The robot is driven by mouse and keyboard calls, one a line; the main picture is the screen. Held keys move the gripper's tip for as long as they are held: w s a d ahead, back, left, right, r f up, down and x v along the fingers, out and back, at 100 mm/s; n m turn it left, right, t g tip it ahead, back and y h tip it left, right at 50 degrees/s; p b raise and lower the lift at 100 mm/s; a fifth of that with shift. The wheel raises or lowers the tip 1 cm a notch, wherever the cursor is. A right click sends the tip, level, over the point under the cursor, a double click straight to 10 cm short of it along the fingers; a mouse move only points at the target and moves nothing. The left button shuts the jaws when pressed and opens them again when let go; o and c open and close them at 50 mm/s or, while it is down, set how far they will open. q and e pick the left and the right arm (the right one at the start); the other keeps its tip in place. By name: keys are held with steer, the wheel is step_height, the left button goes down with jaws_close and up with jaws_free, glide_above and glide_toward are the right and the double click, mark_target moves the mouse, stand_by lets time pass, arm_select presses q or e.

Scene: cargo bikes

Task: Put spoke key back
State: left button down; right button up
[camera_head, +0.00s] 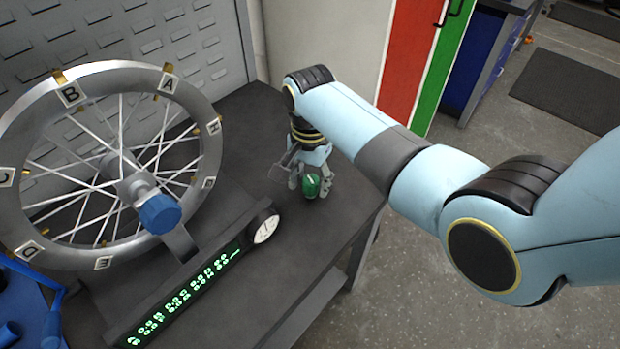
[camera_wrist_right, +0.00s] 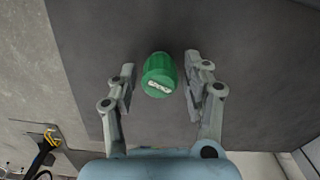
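The green ribbed spoke key (camera_head: 312,187) is at the right part of the dark bench top, with a pale mark on its face. In the right wrist view the spoke key (camera_wrist_right: 159,74) is between the fingers, with a visible gap on the left and a smaller one on the right. My right gripper (camera_head: 309,178) points down over the bench around the key. In the right wrist view this gripper (camera_wrist_right: 160,82) is open. Whether the key touches the bench is hard to tell.
A spoked wheel (camera_head: 95,72) with lettered tags and a blue hub knob (camera_head: 159,213) stands left on the bench. A bar with a green display (camera_head: 185,297) and a round dial (camera_head: 264,229) lies before it. A blue object (camera_head: 25,308) is at lower left. The bench's right edge is near the key.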

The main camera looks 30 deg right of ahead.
mark_target(310, 179)
steer(key=shift+o, duration=0.2)
steer(key=shift+r, duration=0.55)
step_height(310, 179, up, 11)
stand_by(0.3)
